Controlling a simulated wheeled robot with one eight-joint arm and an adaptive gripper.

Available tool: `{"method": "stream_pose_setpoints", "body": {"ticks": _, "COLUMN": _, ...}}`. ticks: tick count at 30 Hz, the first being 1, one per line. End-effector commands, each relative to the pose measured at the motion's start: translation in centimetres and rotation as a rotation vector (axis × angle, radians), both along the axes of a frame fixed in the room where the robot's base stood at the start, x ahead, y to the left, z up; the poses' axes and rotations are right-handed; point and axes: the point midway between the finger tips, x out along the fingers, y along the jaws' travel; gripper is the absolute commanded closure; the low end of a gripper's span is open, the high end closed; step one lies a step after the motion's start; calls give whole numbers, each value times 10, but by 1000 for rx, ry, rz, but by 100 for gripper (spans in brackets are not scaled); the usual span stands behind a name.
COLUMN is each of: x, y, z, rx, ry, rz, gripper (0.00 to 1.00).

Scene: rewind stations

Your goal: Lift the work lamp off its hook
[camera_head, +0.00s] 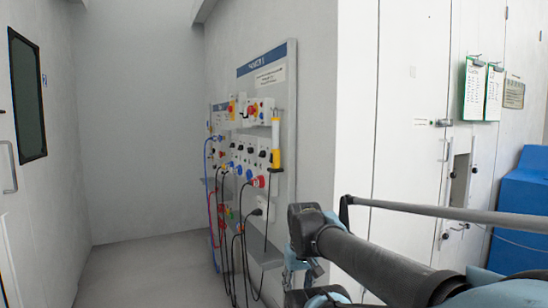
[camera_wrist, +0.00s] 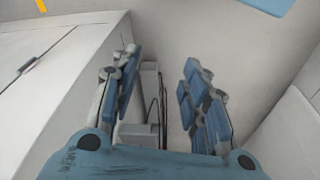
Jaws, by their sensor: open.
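The work lamp (camera_head: 275,145) looks like a slim upright stick with a yellow-and-black body and a pale upper part. It hangs near the right edge of the wall panel in the head view, with a dark cable running down below it. Its hook is too small to make out. My gripper (camera_wrist: 160,85) is open in the wrist view, its two blue-padded fingers well apart with nothing held between them. The lamp cannot be made out between the fingers. In the head view my arm is at the lower right, in front of and below the lamp.
The wall panel (camera_head: 289,110) carries switches, sockets and plugged cables (camera_head: 228,235) hanging towards the floor. White cabinets (camera_head: 405,100) with hanging clipboards (camera_head: 475,90) and a blue object (camera_head: 520,215) stand at right. A door (camera_head: 20,150) is at left. The floor (camera_head: 150,275) between is clear.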

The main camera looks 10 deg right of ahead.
Motion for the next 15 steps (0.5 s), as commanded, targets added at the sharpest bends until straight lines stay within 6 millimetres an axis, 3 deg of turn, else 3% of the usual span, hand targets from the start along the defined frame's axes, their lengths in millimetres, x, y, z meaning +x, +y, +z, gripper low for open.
{"method": "stream_pose_setpoints", "body": {"ticks": 5, "x": 32, "y": -2, "z": 57, "rx": -39, "ry": 4, "rz": 110, "gripper": 58}}
{"method": "stream_pose_setpoints", "body": {"ticks": 15, "x": 133, "y": -3, "z": 229, "rx": -175, "ry": 27, "rz": 507, "gripper": 58}}
